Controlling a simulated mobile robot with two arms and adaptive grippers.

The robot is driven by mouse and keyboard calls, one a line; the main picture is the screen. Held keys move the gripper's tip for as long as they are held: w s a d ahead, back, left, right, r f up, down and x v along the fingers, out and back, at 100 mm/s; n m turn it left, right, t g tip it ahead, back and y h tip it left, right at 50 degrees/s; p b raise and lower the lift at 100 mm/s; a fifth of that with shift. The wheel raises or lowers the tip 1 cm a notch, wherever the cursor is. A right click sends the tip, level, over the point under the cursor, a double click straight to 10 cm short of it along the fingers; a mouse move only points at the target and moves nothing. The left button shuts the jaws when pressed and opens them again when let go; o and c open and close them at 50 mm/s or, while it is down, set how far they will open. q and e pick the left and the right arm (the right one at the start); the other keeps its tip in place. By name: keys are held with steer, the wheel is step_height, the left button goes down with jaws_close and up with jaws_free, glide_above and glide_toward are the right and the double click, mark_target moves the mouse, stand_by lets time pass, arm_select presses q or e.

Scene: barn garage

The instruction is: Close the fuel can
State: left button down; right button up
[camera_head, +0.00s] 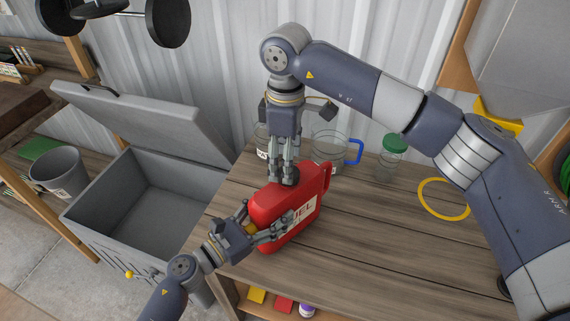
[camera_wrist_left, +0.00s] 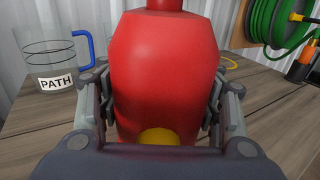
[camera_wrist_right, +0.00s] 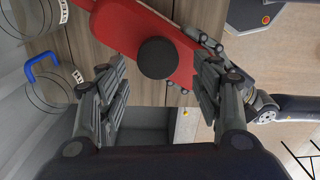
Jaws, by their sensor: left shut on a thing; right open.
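The red fuel can (camera_head: 308,208) stands on the wooden workbench, its label partly hidden by my left gripper (camera_head: 264,224). That gripper is shut on the can's sides; in the left wrist view the can (camera_wrist_left: 168,60) fills the space between the fingers. A round black cap (camera_head: 291,176) is at the can's top. My right gripper (camera_head: 284,172) points down from above, open, with its fingers on either side of the cap. In the right wrist view the cap (camera_wrist_right: 157,58) lies between the spread fingers, over the red can (camera_wrist_right: 125,25). Whether the cap is seated is hidden.
Behind the can stand a clear jug with a blue handle (camera_head: 355,152) and a green-lidded jar (camera_head: 395,143). A yellow ring (camera_head: 444,199) lies at the right of the workbench (camera_head: 365,235). An open grey chest (camera_head: 125,205) stands left of the bench. Bench space right of the can is clear.

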step_height(320, 180, up, 2)
steer(key=shift+c, duration=0.4)
